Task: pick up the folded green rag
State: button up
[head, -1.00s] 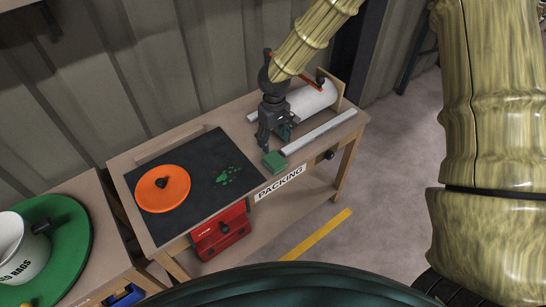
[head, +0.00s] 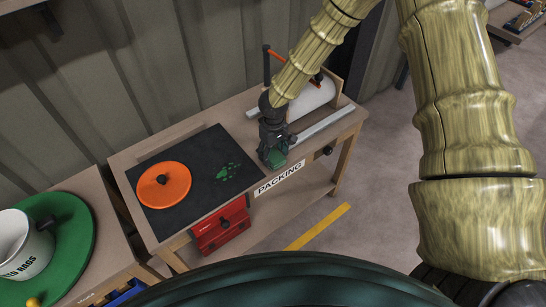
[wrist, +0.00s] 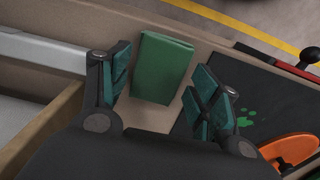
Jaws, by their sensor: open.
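The folded green rag (wrist: 162,68) is a small green block-like bundle on the wooden packing table, seen in the wrist view. My gripper (wrist: 164,76) is open, with one dark, green-padded finger on each side of the rag. The rag is in the gap, and neither finger clearly presses on it. In the head view my gripper (head: 273,158) is low over the table's front right part and hides most or all of the rag.
The packing table (head: 238,117) also bears a dark mat (head: 205,147) with an orange disc (head: 164,185). A red box (head: 220,228) is at the front. A green disc (head: 80,235) is at left.

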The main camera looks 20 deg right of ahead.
jog(key=shift+f, duration=1)
jog(key=c, duration=0.8)
jog(key=shift+o, duration=0.2)
jog(key=shift+r, duration=0.85)
jog(key=shift+a+r+b, duration=0.1)
jog(key=shift+r+b, duration=0.5)
jog(key=shift+r, duration=0.3)
jog(key=s+a+b, duration=0.2)
jog(key=s+a, duration=0.2)
jog(key=s, duration=0.3)
jog(key=s+a+r+b, duration=0.1)
jog(key=s+a+b, duration=0.1)
jog(key=s+a, duration=0.2)
jog(key=s, duration=0.2)
jog(key=shift+s+r, duration=0.25)
jog(key=shift+s, duration=0.1)
jog(key=shift+a, duration=0.1)
